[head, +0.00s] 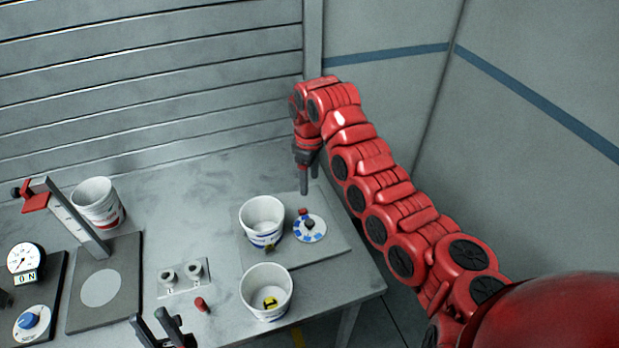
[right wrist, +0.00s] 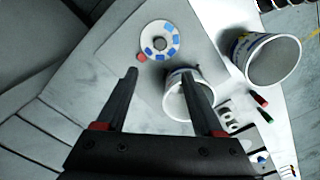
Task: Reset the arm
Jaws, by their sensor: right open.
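My right arm reaches in from the right in the head view. My right gripper (head: 304,186) points down near the back right of the table, behind the round label disc (head: 310,229). In the right wrist view the right gripper (right wrist: 158,75) has its two fingers apart with nothing between them. The white disc with blue labels (right wrist: 160,41) lies beyond the fingertips.
A white cup (head: 262,215) stands beside the disc on a grey plate (head: 335,238). A third cup (head: 98,202), a red-handled stand (head: 72,212), a gauge (head: 25,258) and a small red cylinder (head: 201,304) are further left.

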